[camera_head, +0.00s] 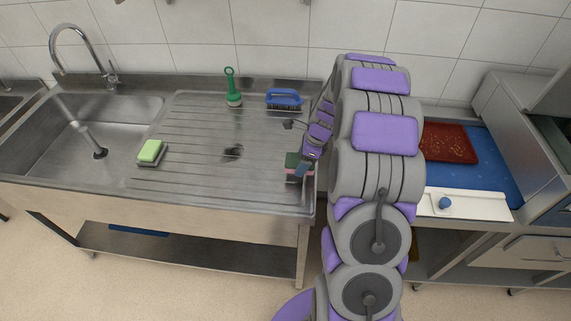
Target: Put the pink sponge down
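The pink sponge (292,173), with a dark green top layer, is at the right end of the ribbed steel drainboard (205,185). My gripper (301,168) is right at the sponge, and a grey-blue finger overlaps it in the picture. The purple and grey wrist is just above and to the right. The fingers are small and partly hidden, so I cannot tell whether they are closed on the sponge. I also cannot tell whether the sponge touches the drainboard.
A light green sponge (150,150) lies near the sink basin (75,145). A green-handled brush (232,90) and a blue brush (284,97) stand at the back. My arm hides part of the right counter, with a red tray (449,143) on blue. The drainboard's middle is mostly clear.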

